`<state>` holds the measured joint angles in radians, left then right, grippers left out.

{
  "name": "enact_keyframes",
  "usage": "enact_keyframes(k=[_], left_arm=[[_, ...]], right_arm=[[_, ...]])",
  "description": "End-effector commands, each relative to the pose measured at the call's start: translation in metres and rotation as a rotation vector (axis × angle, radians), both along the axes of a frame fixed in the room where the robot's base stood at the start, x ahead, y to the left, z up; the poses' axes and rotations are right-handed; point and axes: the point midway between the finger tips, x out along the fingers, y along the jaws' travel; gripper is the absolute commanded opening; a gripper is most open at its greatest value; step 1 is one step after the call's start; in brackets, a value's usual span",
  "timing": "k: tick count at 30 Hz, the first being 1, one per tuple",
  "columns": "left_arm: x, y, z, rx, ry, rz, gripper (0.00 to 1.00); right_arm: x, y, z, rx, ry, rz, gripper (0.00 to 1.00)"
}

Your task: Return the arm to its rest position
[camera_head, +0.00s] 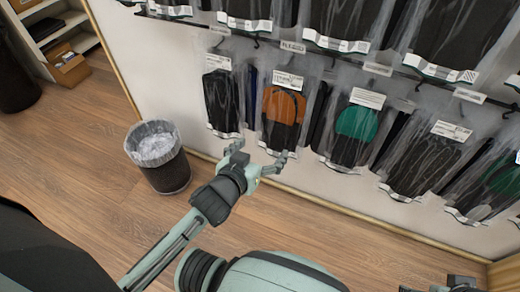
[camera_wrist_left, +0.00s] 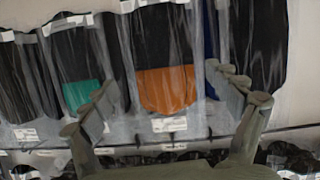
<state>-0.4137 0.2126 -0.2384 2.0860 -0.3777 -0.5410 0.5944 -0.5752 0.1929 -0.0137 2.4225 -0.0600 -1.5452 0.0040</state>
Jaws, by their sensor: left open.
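My left arm reaches in from the lower left of the head view. Its gripper (camera_head: 254,156) is open and empty, with its two fingers spread in front of the lower row of hanging packs. That pack (camera_head: 283,108) hangs on the wall in the head view, and nothing is between the fingers. At the bottom right edge of the head view, a small dark part (camera_head: 455,284) looks like my right gripper, mostly cut off.
A black bin with a clear liner (camera_head: 158,160) stands on the wooden floor left of my gripper. A shelf with a cardboard box (camera_head: 68,68) is at the upper left. Floor around the bin is clear.

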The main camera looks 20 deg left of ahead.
Motion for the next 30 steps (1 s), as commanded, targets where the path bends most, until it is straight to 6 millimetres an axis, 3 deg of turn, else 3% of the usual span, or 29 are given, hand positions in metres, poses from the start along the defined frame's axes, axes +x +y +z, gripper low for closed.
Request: enact_keyframes(k=[7,11,14,18,22,25,30], left_arm=[[-0.010,0.002,0.004,0.003,0.004,0.003,0.89],[-0.021,0.021,-0.016,0.056,0.109,0.031,0.89],[-0.048,0.049,-0.050,0.137,0.300,0.058,0.89],[-0.105,0.082,-0.094,0.230,0.599,0.038,0.89],[-0.149,0.095,-0.115,0.264,0.797,-0.014,0.89],[-0.166,0.098,-0.123,0.273,0.868,-0.042,0.89],[-0.170,0.099,-0.125,0.275,0.883,-0.048,0.89]], right_arm=[[0.000,0.000,0.000,0.000,0.001,0.000,0.86],[0.004,0.000,-0.010,0.005,0.009,0.002,0.86],[0.010,0.001,-0.029,0.016,0.021,0.005,0.86],[0.016,0.002,-0.060,0.031,0.033,0.007,0.86],[0.018,0.002,-0.081,0.041,0.041,0.009,0.86],[0.018,0.003,-0.089,0.045,0.043,0.010,0.86],[0.019,0.003,-0.091,0.046,0.041,0.011,0.86]])
